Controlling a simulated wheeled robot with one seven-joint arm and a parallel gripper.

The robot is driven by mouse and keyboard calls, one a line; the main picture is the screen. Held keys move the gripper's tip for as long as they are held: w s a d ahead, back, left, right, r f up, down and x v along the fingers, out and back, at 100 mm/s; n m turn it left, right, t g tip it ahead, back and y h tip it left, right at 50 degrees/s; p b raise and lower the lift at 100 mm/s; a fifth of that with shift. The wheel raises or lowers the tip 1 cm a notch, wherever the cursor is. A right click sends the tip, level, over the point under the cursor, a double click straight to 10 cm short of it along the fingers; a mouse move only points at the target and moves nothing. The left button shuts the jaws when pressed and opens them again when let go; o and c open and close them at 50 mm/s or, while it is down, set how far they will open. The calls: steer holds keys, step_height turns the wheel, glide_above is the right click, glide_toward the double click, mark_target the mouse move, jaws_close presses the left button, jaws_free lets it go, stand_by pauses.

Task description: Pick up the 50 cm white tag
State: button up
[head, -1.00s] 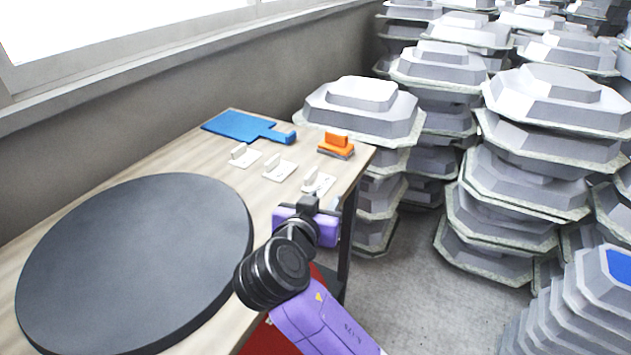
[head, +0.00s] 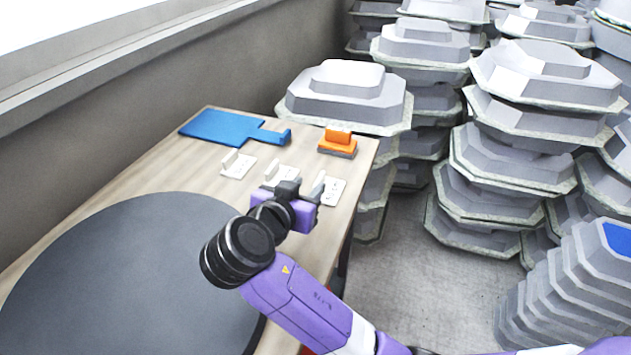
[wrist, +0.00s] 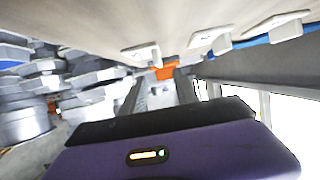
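Three white tags, each a flat plate with an upright grip, lie in a row on the wooden table: a left tag (head: 238,164), a middle tag (head: 281,172) partly hidden by my gripper, and a right tag (head: 333,188). Their markings are too small to read, so I cannot tell which is the 50 cm one. My gripper (head: 301,188) is over the table by the middle and right tags. In the wrist view my gripper (wrist: 160,91) has its fingers apart with nothing between them; the tags show along the top, the nearest tag (wrist: 142,52) just above the fingers.
A blue clipboard-like board (head: 225,130) and an orange-handled block (head: 338,143) lie behind the tags. A large dark round disc (head: 120,275) covers the table's near left. Stacks of grey moulds (head: 540,85) stand right of the table. A wall runs along the left.

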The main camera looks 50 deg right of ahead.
mark_target(318, 181)
steer(key=x, duration=0.2)
steer(key=p+x, duration=0.1)
steer(key=x, duration=0.4)
steer(key=shift+s+f+p, duration=0.1)
steer(key=shift+f+p, duration=0.3)
jaws_close()
